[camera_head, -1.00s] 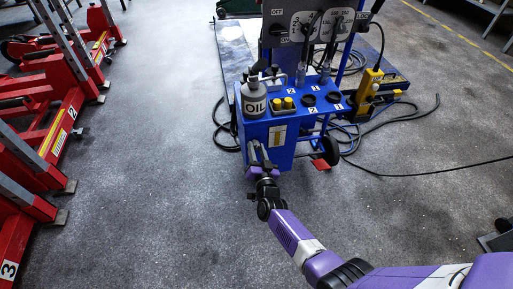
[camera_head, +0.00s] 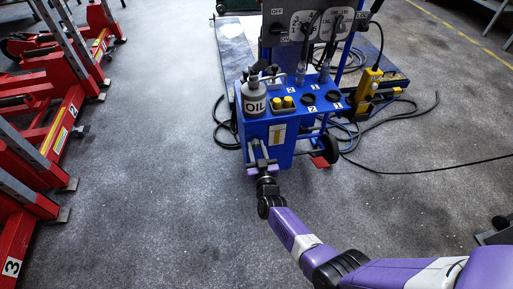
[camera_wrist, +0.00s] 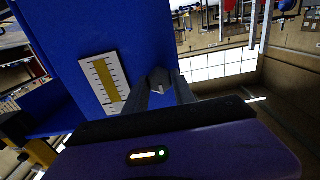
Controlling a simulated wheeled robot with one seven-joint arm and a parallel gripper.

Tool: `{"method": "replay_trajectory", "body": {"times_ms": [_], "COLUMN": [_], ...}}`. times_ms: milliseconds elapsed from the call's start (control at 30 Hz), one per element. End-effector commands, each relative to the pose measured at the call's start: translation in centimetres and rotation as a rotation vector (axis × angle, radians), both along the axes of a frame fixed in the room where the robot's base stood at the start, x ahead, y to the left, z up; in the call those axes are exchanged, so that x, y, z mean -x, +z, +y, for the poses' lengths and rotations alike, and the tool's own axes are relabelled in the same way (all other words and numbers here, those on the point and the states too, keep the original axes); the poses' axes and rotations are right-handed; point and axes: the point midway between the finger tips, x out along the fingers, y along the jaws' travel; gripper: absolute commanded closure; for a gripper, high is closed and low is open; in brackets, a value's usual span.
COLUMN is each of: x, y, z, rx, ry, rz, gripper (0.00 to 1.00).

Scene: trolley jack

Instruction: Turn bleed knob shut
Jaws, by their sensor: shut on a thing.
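The bleed knob (camera_wrist: 160,77) is a small dark grey, faceted knob at the lower front of the blue trolley unit, seen in the wrist view. My gripper (camera_wrist: 163,84) has its two grey fingers on either side of it, shut on it. In the head view my gripper (camera_head: 261,152) reaches the front face of the blue cabinet (camera_head: 281,152), low and left of the label. The fingers hide the knob there. I cannot tell how far the knob is turned.
A grey OIL bottle (camera_head: 254,98) and yellow-capped items (camera_head: 282,102) sit on the cabinet top, above my gripper. A control panel (camera_head: 308,27) stands behind. Hoses (camera_head: 405,113) lie on the floor to the right. Red jacks (camera_head: 47,150) stand at left. Floor between is clear.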

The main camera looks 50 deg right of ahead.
Motion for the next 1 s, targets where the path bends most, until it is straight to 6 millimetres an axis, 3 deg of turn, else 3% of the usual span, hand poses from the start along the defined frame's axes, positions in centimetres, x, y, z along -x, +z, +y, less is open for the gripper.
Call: {"method": "replay_trajectory", "body": {"times_ms": [267,300,400,767,1000], "x": [0.0,0.0,0.0,0.3,3.2], "y": [-0.2,-0.2,-0.2,0.0,0.2], "z": [0.1,0.1,0.1,0.3,2.3], "rx": [0.000,0.000,0.001,0.001,0.001], "ry": [0.003,0.003,0.002,0.002,0.005], "rz": [0.005,0.005,0.004,0.002,0.004], "gripper": [1.00,0.63,0.47,0.47,0.47]}}
